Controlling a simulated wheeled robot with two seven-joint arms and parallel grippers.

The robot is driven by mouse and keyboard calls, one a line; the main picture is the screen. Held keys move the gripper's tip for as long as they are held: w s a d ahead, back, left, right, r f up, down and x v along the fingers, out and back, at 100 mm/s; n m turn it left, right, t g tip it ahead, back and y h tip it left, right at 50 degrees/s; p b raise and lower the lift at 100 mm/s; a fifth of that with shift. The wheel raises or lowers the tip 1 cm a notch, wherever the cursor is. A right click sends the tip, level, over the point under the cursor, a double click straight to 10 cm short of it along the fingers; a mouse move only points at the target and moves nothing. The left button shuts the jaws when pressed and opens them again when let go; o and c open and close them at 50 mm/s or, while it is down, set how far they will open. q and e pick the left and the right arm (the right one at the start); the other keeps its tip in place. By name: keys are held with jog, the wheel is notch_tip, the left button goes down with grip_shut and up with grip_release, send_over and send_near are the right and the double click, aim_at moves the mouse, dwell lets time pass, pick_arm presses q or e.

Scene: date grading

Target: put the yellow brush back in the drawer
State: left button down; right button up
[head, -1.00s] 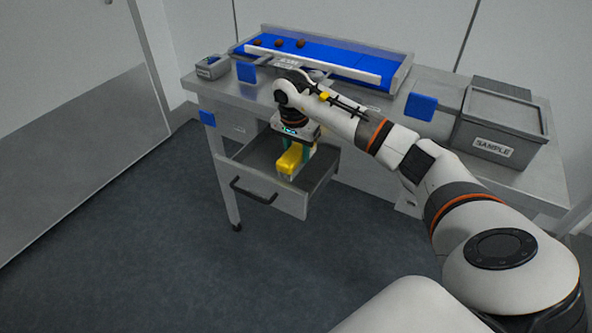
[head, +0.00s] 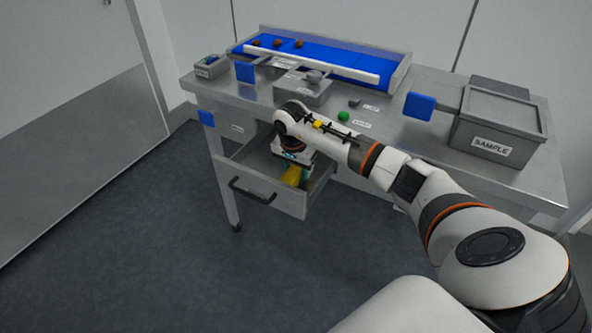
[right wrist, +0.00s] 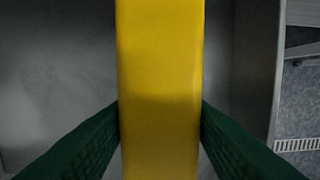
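The yellow brush (head: 292,176) is inside the open drawer (head: 264,184), low between its walls, with its upper part hidden by my right gripper. My right gripper (head: 297,172) reaches down into the drawer from above. In the right wrist view the brush's yellow body (right wrist: 160,80) stands between the two green fingers (right wrist: 160,135), which touch it on both sides. The drawer's grey inner wall (right wrist: 255,70) is to its right there. I cannot tell whether the brush touches the drawer floor. My left gripper is not in view.
The steel table (head: 400,135) stands above the drawer, with a blue conveyor (head: 340,62) at the back. A lidded grey SAMPLE box (head: 495,125) stands at the right. A green ball-shaped thing (head: 343,116) lies near the table's front. The floor (head: 150,270) before the drawer is clear.

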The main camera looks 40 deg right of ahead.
jog(key=o, duration=0.3)
jog(key=shift+o, duration=0.2)
jog(key=shift+r, duration=0.2)
